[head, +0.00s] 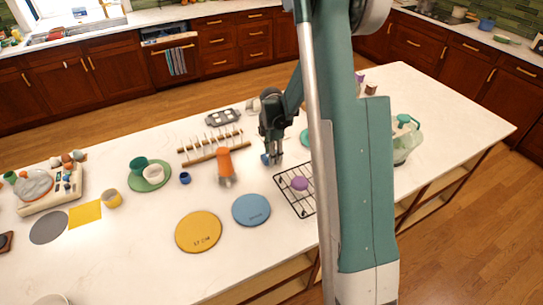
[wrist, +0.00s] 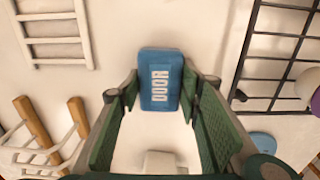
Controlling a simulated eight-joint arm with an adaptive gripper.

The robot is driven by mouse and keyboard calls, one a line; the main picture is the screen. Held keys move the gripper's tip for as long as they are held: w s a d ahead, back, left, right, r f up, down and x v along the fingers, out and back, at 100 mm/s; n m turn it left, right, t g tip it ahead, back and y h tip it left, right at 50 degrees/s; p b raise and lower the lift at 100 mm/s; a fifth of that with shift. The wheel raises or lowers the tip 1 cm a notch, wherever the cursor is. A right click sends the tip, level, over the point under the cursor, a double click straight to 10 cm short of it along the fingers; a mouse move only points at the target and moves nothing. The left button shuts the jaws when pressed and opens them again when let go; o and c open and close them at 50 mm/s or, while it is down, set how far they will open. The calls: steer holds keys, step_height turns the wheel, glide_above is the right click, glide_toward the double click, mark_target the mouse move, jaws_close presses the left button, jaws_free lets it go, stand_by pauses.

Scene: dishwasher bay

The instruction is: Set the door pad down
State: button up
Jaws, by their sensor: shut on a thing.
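I cannot tell whether the pad touches the counter.
A black wire rack (head: 286,181) with a purple item (head: 299,183) stands right of my gripper. A wooden dish rack (head: 201,157) and an orange item (head: 225,163) are left. A blue disc (head: 251,209) and a yellow disc (head: 199,231) lie nearer the front edge.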

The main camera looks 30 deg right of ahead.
steer(key=shift+f, duration=0.2)
steer(key=o, duration=0.7)
steer(key=shift+o, duration=0.2)
steer(key=shift+r, duration=0.3)
step_height(320, 180, up, 12)
stand_by(0.4)
stand_by(0.7)
